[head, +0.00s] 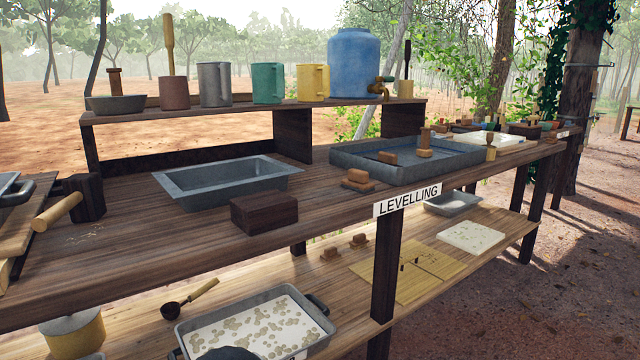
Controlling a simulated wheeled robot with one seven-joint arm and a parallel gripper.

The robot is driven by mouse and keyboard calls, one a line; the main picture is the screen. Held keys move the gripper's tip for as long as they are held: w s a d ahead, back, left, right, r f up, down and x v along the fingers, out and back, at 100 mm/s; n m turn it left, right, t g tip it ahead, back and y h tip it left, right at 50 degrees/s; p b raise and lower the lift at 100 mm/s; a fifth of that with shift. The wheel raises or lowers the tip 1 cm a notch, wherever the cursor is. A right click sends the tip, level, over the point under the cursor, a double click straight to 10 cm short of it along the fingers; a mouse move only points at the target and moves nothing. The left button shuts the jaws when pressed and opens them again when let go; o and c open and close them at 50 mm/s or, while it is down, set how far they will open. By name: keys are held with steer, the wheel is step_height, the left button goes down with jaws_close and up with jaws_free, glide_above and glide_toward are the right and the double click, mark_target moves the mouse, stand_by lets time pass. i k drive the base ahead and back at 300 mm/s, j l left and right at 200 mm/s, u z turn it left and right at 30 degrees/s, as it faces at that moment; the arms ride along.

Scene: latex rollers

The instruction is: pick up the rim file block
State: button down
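Several wooden blocks are in view, and I cannot tell for sure which is the rim file block. A plain dark brown block (264,212) sits at the front edge of the bench top, in front of an empty grey basin (180,198). A lighter two-part wooden block (358,180) lies to its right, just above the LEVELLING sign. A small brown block (387,157) and an upright-handled wooden block (425,145) are at the wide grey tray (350,162).
A raised shelf (250,107) holds mugs and a blue water barrel (354,62). A wooden mallet (75,205) is at the left. The lower shelf holds a spotted tray (262,297), a ladle (190,298) and yellow boards (415,270).

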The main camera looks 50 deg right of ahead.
mark_target(357, 181)
steer(key=z, duration=1.75)
